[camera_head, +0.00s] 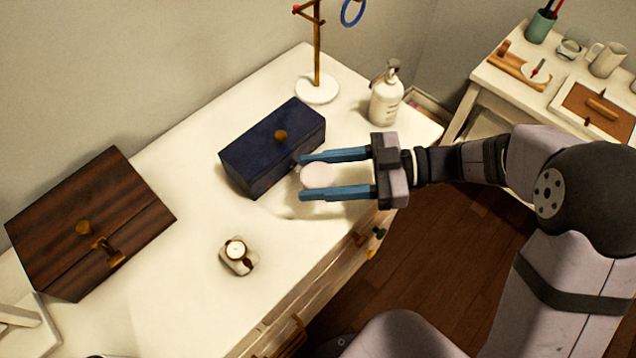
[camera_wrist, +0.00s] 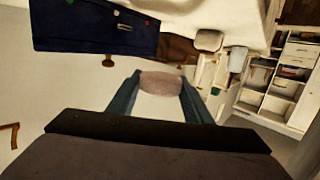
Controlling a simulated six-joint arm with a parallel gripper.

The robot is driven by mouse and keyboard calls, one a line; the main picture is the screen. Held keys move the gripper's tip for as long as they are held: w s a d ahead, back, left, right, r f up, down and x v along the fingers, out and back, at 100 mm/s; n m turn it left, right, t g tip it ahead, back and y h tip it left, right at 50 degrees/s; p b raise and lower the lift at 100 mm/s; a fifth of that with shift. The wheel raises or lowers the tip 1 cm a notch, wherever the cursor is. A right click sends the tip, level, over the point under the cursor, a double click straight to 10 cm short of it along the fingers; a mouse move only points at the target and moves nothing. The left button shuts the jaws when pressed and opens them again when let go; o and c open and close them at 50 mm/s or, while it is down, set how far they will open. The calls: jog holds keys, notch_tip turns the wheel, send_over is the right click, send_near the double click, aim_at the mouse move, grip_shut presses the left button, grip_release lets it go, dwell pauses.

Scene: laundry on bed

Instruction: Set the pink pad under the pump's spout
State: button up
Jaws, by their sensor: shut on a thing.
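The pale pink pad (camera_head: 318,176) is round and lies between the blue fingers of my gripper (camera_head: 303,177). My gripper is shut on it, over the dresser top beside the front right of the dark blue box. In the wrist view the pad (camera_wrist: 160,84) shows between the fingertips (camera_wrist: 160,82). The white pump bottle (camera_head: 386,102) stands upright near the dresser's right end, behind and to the right of the pad and apart from it. Its pump head (camera_head: 391,70) is at the top. I cannot tell exactly which way the spout points.
The dark blue box (camera_head: 273,146) stands just left of my fingertips. A gold stand on a white base (camera_head: 317,90) is behind it. A watch on a cushion (camera_head: 237,254) and a brown wooden box (camera_head: 88,222) are further left. The dresser top (camera_head: 195,215) between them is clear.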

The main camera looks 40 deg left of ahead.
jog(key=shift+r, duration=0.45)
